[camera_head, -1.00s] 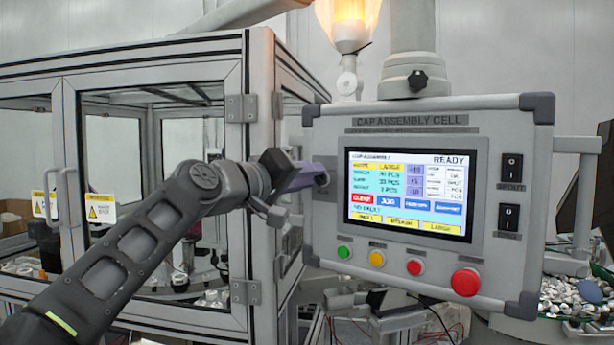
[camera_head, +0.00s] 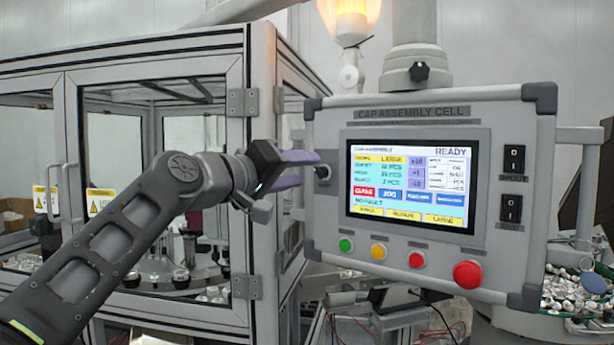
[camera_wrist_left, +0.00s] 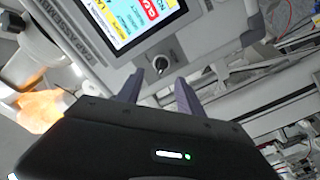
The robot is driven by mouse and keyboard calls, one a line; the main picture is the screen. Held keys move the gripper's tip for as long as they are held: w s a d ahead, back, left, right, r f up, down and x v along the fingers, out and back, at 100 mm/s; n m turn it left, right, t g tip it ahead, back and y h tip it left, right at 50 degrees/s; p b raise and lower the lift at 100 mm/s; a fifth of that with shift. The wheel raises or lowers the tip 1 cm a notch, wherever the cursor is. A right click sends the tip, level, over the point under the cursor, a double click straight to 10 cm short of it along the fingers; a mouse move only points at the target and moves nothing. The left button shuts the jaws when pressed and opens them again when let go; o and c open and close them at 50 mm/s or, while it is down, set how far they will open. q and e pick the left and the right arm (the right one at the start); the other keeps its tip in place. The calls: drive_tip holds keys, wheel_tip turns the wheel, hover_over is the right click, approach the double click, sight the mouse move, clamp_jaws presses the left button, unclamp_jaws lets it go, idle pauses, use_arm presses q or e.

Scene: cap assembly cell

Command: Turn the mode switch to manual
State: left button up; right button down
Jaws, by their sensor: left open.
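The mode switch (camera_head: 322,172) is a small round dark knob on the left margin of the grey control panel, left of the screen. In the left wrist view the knob (camera_wrist_left: 162,63) sits just beyond the fingertips, roughly between their lines. My left gripper (camera_head: 309,168) is open and empty, with its two purple fingers pointing at the knob from the left. The fingers also show in the wrist view (camera_wrist_left: 159,76), spread apart with a gap to the knob. Which setting the knob points to is too small to read. My right gripper is not in view.
The panel carries a lit touchscreen (camera_head: 408,185) reading READY, a red mushroom button (camera_head: 467,274), small green, yellow and red buttons, and two black rocker switches (camera_head: 512,183). A framed glass enclosure (camera_head: 247,200) stands close behind my left arm.

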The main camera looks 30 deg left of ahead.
use_arm(q)
drive_tip(key=b+v, duration=0.1)
drive_tip(key=v, duration=0.3)
drive_tip(key=shift+s+a, duration=0.1)
drive_tip(key=shift+s, duration=0.25)
